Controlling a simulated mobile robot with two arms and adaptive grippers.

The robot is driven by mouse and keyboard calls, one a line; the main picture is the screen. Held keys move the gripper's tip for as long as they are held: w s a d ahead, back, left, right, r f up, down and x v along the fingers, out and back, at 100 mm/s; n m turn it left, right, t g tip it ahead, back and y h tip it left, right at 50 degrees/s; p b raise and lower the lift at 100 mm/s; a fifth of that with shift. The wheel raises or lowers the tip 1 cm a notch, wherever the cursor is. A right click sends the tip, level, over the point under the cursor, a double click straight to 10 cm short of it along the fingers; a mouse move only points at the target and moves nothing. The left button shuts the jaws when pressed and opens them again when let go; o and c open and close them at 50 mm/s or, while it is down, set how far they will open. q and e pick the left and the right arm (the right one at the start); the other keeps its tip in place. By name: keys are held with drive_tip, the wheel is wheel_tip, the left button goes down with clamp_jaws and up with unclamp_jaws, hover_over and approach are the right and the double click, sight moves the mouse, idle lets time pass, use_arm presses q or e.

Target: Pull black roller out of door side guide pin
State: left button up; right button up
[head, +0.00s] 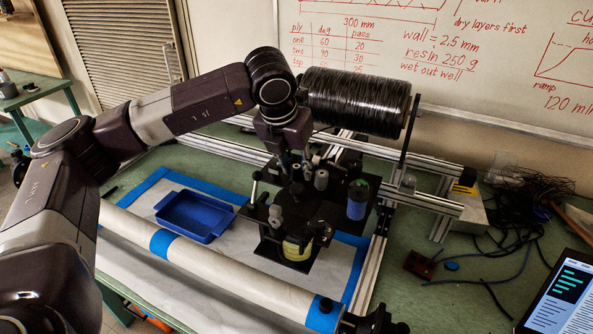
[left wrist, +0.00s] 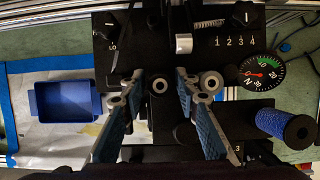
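My left gripper (head: 293,170) points down over a black plate (head: 326,214) that carries rollers and a spool. In the left wrist view the gripper (left wrist: 159,78) is open, its blue-padded fingers spread apart. A small round black part with a hole, seemingly the black roller (left wrist: 158,86), shows between the fingertips, with a gap on each side. I cannot tell its height relative to the tips. A grey roller (left wrist: 210,83) is just right of the right finger. In the head view I cannot separate the black roller from the dark gripper. My right gripper is not in view.
A blue tray (head: 194,216) lies left of the plate. A blue roller (head: 357,199) stands at its right. A large black wound drum (head: 357,100) is behind, and a long pale tube (head: 210,263) crosses in front. Metal rails (head: 370,255) frame the area.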

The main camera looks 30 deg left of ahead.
sight(297, 168)
use_arm(q)
drive_tip(key=c, duration=0.7)
drive_tip(key=shift+r, duration=0.1)
drive_tip(key=shift+r+b, duration=0.95)
drive_tip(key=shift+r, duration=8.95)
